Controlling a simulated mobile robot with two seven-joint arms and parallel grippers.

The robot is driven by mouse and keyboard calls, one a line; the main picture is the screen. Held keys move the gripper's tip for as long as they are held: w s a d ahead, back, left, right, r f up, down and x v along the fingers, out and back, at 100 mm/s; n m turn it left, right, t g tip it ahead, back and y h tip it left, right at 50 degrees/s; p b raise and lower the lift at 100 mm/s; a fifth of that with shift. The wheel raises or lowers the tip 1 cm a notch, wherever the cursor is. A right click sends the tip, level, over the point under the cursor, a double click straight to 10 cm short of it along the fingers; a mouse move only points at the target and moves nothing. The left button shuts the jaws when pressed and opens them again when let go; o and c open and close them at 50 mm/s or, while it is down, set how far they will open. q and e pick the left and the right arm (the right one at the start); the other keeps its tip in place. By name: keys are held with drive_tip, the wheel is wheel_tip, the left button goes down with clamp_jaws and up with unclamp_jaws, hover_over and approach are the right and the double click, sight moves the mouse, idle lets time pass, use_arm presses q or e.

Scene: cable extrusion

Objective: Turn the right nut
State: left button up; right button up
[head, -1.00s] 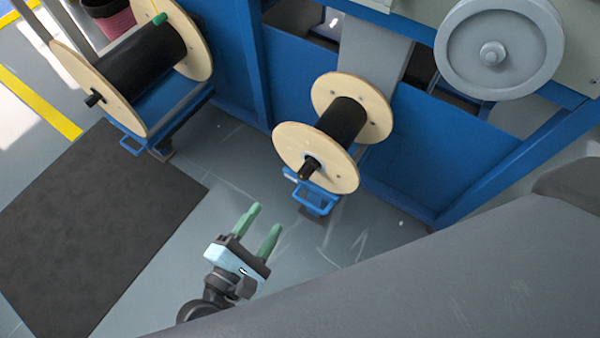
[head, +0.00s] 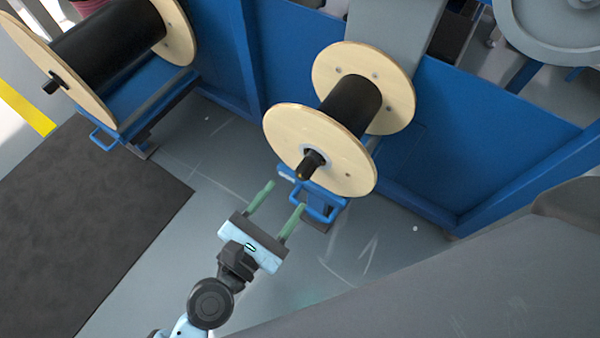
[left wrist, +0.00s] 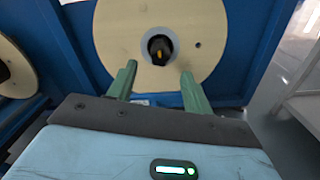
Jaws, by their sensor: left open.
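A small spool with wooden flanges (head: 345,165) and a black core stands on a blue stand in the head view. Its near flange carries a dark nut (head: 311,163) on the shaft end at its centre. The nut (left wrist: 160,47) also shows in the left wrist view, in front of the flange and between my fingers in the picture. My left gripper (head: 287,196) is open and empty, with two green fingers, short of the flange and below the nut in the head view. My right gripper is not in view.
A larger spool (head: 60,90) stands at the left on another blue stand. The blue handle (head: 317,200) of the small spool's stand is close to my left fingertips. A black mat (head: 90,215) lies on the floor at left. Blue machine panels (head: 470,130) stand behind.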

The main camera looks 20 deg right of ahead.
sight(300, 177)
use_arm(q)
drive_tip(key=x, duration=0.6)
drive_tip(key=shift+w+d, duration=0.2)
drive_tip(key=shift+d, duration=0.1)
drive_tip(key=c, duration=1)
